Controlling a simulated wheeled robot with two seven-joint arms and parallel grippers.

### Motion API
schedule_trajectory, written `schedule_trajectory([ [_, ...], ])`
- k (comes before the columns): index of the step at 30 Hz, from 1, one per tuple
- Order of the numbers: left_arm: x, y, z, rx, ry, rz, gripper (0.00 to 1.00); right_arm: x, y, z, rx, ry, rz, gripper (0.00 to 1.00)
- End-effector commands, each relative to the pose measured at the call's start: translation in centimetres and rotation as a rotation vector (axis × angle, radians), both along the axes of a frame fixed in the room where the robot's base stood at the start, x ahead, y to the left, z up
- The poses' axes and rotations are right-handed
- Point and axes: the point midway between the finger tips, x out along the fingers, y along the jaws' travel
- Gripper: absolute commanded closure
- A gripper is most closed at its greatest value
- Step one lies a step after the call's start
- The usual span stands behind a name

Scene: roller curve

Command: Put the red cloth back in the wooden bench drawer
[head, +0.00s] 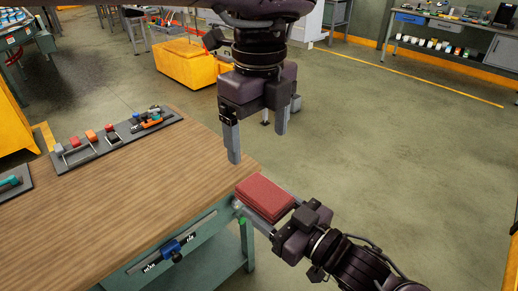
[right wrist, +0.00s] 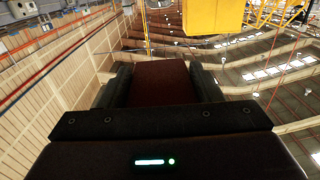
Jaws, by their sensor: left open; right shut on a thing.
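The red cloth (head: 265,196) is a folded, flat pad beside the right corner of the wooden bench (head: 120,190). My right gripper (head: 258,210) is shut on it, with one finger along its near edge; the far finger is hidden. In the right wrist view the cloth (right wrist: 160,82) looks dark red between the two fingers. The bench's green front has a drawer (head: 205,226) with a blue-and-black handle (head: 173,250); it looks shut, and its inside does not show. My left gripper (head: 258,146) is open and empty, pointing down above the bench's far right corner.
A dark tray (head: 90,152) with red blocks and small tools lies at the bench's back left. Another tray (head: 12,185) is at the left edge. A yellow bin (head: 190,68) stands on the floor behind. The bench top's right half and the floor to the right are clear.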

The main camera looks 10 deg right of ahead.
Motion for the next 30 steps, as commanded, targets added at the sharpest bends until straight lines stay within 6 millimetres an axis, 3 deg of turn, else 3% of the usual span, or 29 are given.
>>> schedule_trajectory([
  [7, 0.0, 0.0, 0.7, -0.001, 0.001, 0.000, 0.15, 0.7, 0.5, -0.7, -0.003, -0.005, 0.052, 0.63],
  [21, 0.0, 0.0, 0.7, -0.001, 0.000, 0.000, 0.15, 3.9, 3.7, -4.7, -0.001, -0.001, 0.364, 0.63],
  [30, 1.1, 0.8, -0.5, -0.095, 0.052, 0.085, 0.15, 4.1, 4.0, -5.2, 0.001, -0.001, 0.402, 0.63],
])
